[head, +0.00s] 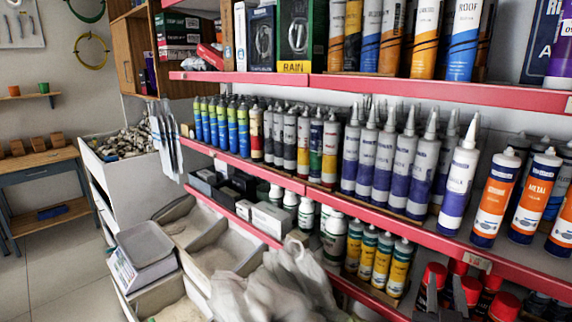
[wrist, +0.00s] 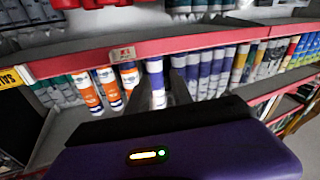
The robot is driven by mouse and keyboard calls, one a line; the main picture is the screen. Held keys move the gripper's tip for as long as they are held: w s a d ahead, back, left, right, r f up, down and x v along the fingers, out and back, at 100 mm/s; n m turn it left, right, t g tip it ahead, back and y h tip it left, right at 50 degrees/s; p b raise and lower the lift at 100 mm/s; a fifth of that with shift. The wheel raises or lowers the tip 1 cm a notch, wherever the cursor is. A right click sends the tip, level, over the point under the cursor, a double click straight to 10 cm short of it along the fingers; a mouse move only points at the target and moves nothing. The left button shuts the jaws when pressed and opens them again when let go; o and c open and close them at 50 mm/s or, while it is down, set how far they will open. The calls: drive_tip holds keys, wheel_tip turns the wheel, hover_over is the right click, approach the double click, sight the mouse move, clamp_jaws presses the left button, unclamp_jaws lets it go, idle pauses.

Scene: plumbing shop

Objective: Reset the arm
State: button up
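My gripper (head: 445,290) shows at the bottom right of the head view, below the front edge of the red-edged middle shelf. Its two dark grey fingers point up and stand apart, with no object seen held between them. In the wrist view the purple gripper body (wrist: 180,150) with a small light fills the bottom. A white and purple tube (wrist: 157,82) shows between the fingers there, seemingly on the shelf beyond. The head view shows a white and purple tube (head: 459,180) standing forward of its row.
The middle shelf (head: 400,222) carries rows of upright tubes, with orange ones (head: 494,198) at the right. Red-capped cans (head: 430,285) stand close around my gripper on the lower level. White cloth gloves (head: 275,285) and a scale (head: 146,245) lie left. Open floor (head: 60,280) is at far left.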

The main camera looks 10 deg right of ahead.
drive_tip(key=s+a+f+n+t+y, duration=0.1)
drive_tip(key=s+a+f+n+y, duration=0.25)
drive_tip(key=s+a, duration=0.25)
drive_tip(key=s+a+f+n+t+y, duration=0.1)
drive_tip(key=s+a+f+n+y, duration=0.1)
drive_tip(key=s+a+f+y, duration=0.3)
drive_tip(key=s+a+f+g+y, duration=0.1)
drive_tip(key=s+a+f, duration=0.1)
drive_tip(key=s, duration=0.9)
drive_tip(key=s+a+f+g+y, duration=0.1)
drive_tip(key=s+a+f+g, duration=0.1)
drive_tip(key=s, duration=1)
drive_tip(key=shift+s+a+m, duration=0.15)
drive_tip(key=shift+s+m, duration=0.1)
drive_tip(key=shift+m, duration=0.1)
